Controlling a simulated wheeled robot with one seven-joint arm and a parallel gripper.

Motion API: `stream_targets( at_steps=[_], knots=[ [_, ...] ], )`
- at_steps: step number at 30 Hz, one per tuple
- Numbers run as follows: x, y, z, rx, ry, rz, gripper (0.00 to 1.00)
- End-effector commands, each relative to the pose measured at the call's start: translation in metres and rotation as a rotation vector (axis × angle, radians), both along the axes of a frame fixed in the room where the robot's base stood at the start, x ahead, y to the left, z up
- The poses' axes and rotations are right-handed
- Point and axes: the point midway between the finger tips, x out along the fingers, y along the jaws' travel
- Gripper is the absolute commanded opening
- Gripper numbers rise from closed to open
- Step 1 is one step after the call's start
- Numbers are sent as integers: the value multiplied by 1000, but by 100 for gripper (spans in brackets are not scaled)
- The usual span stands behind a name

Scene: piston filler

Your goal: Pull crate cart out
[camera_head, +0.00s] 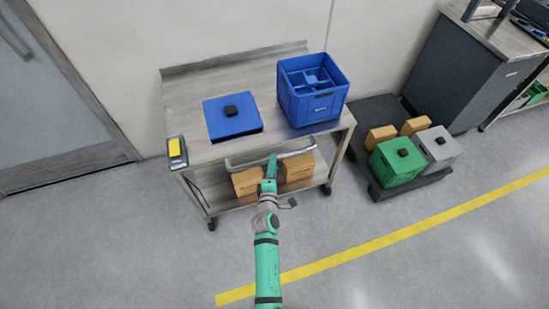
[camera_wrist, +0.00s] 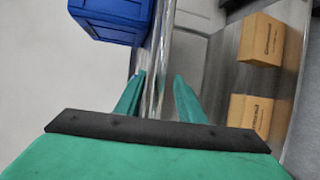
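The crate cart (camera_head: 185,95) is a grey two-shelf trolley on castors, standing along the wall. Its metal push handle (camera_head: 245,163) runs along the near long side. My gripper (camera_head: 271,165) is at the middle of this handle. In the wrist view the handle bar (camera_wrist: 158,85) runs between the two green fingers (camera_wrist: 158,88), which are apart with a narrow gap showing beside the bar. A blue crate with dividers (camera_head: 312,97) stands at the top shelf's right end. A flat blue lidded box (camera_head: 232,122) lies left of it.
Cardboard boxes (camera_head: 247,183) sit on the lower shelf. A yellow-and-black device (camera_head: 177,150) is at the cart's left corner. Right of the cart, a low dark platform (camera_head: 378,112) holds green (camera_head: 397,168) and grey boxes. The floor in front is clear, crossed by a yellow line (camera_head: 400,236).

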Motion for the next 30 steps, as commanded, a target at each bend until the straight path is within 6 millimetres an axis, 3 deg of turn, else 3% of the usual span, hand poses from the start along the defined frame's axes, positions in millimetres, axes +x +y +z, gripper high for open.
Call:
stream_targets(
  at_steps=[3,9,20,25,30],
  knots=[
    [19,2,-2,0,-1,5,36],
    [36,5,-7,0,0,11,36],
    [40,-3,-8,1,0,1,36],
    [40,-3,-8,1,0,1,0],
    [40,-5,-8,2,0,4,0]
  ],
)
